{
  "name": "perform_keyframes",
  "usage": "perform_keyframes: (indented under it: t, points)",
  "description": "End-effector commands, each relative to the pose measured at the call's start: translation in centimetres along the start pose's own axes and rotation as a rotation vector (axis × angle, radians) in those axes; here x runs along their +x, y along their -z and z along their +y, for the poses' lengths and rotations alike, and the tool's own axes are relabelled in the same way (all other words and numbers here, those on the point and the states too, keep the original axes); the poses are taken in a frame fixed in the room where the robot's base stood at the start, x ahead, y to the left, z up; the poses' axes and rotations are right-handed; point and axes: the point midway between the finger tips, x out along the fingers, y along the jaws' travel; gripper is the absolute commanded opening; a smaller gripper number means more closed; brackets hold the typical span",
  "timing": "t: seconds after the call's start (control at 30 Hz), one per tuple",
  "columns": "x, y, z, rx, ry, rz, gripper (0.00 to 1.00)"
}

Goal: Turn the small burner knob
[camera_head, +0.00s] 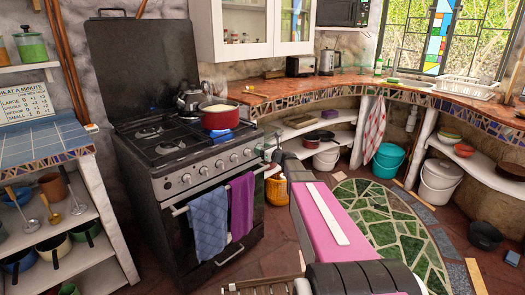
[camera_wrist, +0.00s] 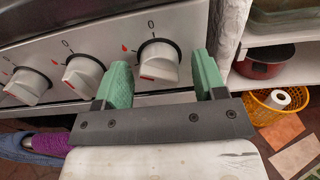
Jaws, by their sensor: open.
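The stove (camera_head: 170,130) has a row of grey knobs along its front in the head view. In the wrist view the rightmost knob (camera_wrist: 158,62) has a red mark at its lower left, with a 0 and a red flame symbol printed around it. My gripper (camera_wrist: 162,80) is open, its two green fingers on the left and right of this knob, with gaps visible on both sides. Two more knobs, a middle one (camera_wrist: 84,76) and a left one (camera_wrist: 28,86), are left of the fingers. I cannot tell which knob serves the small burner.
A red pot (camera_head: 220,117) and a kettle (camera_head: 193,100) stand on the stove. Blue (camera_head: 208,220) and purple (camera_head: 241,205) towels hang from the oven handle. A white shelf with a dark red pot (camera_wrist: 264,65) and a yellow basket (camera_wrist: 280,103) are on the right. A sign (camera_head: 27,102) lists large, double and small settings.

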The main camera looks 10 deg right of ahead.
Motion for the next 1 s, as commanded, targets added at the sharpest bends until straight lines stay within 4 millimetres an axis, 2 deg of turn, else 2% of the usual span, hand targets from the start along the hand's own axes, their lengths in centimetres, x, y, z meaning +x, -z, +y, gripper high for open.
perform_keyframes:
  t: [0.07, 0.1, 0.23, 0.27, 0.67, 1.0]
  points:
    - [-0.02, 0.00, 0.01, 0.000, 0.000, 0.000, 0.64]
    - [-0.02, 0.00, 0.01, 0.000, 0.000, 0.000, 0.61]
    - [-0.02, 0.00, 0.01, 0.000, 0.000, 0.000, 0.19]
    - [-0.02, 0.00, 0.01, 0.000, 0.000, 0.000, 0.15]
    - [-0.03, 0.01, 0.00, -0.054, 0.000, 0.000, 0.15]
    - [-0.04, 0.00, -0.05, -0.299, 0.000, 0.000, 0.15]
